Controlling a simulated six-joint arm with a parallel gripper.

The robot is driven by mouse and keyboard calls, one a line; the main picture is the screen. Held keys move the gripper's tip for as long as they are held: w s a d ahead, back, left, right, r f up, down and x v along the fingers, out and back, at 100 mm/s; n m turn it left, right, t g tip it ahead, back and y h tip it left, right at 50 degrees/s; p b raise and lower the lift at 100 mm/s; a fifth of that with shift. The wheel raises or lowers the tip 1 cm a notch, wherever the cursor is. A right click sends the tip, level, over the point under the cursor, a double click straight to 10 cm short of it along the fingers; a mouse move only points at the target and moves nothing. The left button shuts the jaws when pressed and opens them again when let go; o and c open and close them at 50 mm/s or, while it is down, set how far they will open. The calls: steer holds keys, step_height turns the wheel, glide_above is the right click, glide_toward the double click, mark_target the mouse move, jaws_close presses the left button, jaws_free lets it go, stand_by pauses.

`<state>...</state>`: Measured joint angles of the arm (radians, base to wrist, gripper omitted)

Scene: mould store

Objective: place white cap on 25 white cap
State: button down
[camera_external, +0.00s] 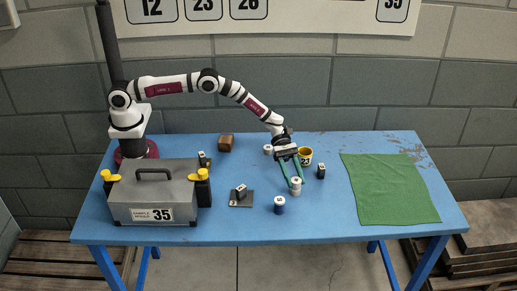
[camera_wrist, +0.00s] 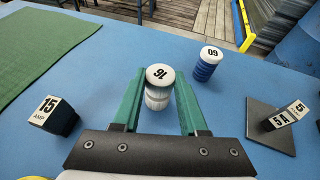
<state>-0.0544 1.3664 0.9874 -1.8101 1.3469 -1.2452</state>
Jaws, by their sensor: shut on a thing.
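My gripper (camera_external: 292,172) has long green fingers, one on each side of a white cap (camera_external: 296,181) with a dark number on top. In the wrist view my gripper (camera_wrist: 160,80) is shut on this white cap (camera_wrist: 160,73), whose number looks like 16, turned over. A second white ribbed piece (camera_wrist: 157,99) shows directly under the held cap, in line with it. I cannot tell whether they touch, and its number is hidden. Another white cap (camera_external: 268,149) stands farther back, left of my gripper, its number too small to read.
A blue cap (camera_wrist: 208,62) marked 60 or 09 stands nearby. A black block marked 15 (camera_wrist: 50,112) and a block on a dark plate (camera_wrist: 255,120) flank the fingers.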

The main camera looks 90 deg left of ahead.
steer(key=shift+f, duration=0.35)
steer(key=shift+c, duration=2.2)
jaws_free()
steer(key=shift+f, duration=0.1)
